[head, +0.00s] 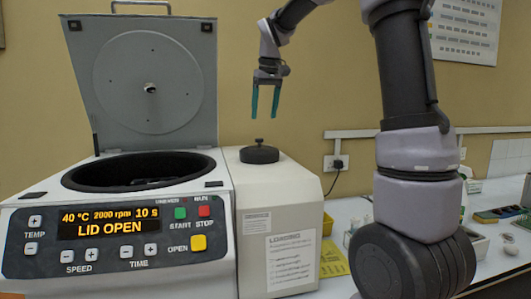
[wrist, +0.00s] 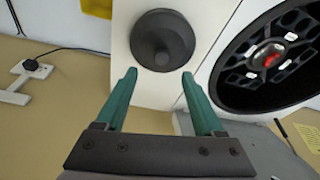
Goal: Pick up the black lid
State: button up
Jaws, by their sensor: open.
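The black lid (head: 259,153) is a round disc with a small knob on top. It lies flat on the cream-coloured top beside the centrifuge bowl. In the wrist view the black lid (wrist: 163,40) lies just beyond the fingertips, roughly centred between them. My gripper (head: 265,114) is open and empty, with two teal fingers pointing down above the lid, apart from it. In the wrist view my gripper (wrist: 159,74) shows its two fingers spread. Nothing hides the lid.
The centrifuge (head: 120,225) stands at the left with its grey cover (head: 150,75) raised; its display reads LID OPEN. In the wrist view its dark bowl (wrist: 270,60) is right of the black lid. A wall socket (head: 335,163) with a plug is behind. Small items lie on the right bench.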

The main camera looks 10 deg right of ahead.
aim_at(259, 149)
jog(key=x, duration=0.3)
jog(key=shift+f, duration=0.2)
jog(key=shift+a+x, duration=0.1)
jog(key=shift+x, duration=1.25)
jog(key=shift+a+x, duration=0.15)
jog(key=shift+x, duration=1.2)
jog(key=shift+w+r, duration=0.1)
jog(key=shift+w, duration=0.05)
grip_shut()
